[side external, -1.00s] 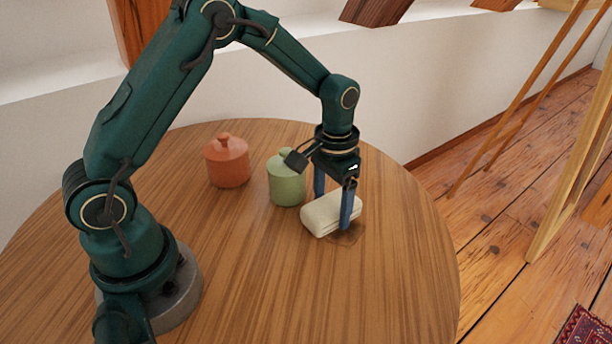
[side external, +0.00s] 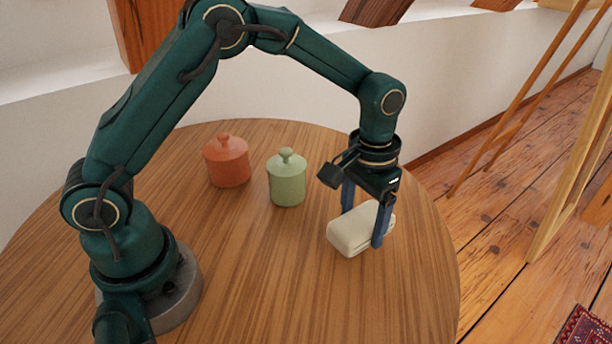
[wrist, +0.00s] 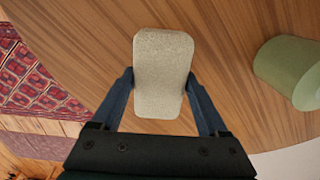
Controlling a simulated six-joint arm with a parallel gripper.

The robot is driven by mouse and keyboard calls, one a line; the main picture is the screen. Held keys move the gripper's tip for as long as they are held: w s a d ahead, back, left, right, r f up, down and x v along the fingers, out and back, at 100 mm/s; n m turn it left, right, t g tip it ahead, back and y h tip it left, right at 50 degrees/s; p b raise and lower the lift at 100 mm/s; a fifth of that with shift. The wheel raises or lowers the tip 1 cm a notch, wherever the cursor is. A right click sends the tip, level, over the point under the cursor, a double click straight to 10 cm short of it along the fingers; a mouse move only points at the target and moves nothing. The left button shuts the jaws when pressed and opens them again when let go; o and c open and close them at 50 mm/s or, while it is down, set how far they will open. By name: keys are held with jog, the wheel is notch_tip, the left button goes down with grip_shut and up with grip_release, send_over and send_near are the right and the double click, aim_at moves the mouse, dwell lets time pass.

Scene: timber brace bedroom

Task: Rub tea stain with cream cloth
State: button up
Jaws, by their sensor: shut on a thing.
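The cream cloth (side external: 347,236) is a folded, rounded pad that appears to lie on the round wooden table (side external: 270,285). My gripper (side external: 362,228) points down with its two blue fingers on either side of the cloth, shut on it. In the wrist view the cloth (wrist: 163,75) sits lengthwise between the fingertips (wrist: 160,78) and reaches beyond them. The tea stain does not show in either present view; the cloth lies over the place where it showed earlier.
A green lidded jar (side external: 287,180) stands to the left of my gripper, with an orange lidded jar (side external: 227,162) farther left. The green jar is at the right in the wrist view (wrist: 290,72). The table's right edge is near the cloth; its front is clear.

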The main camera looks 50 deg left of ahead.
jog(key=shift+r, duration=2.9)
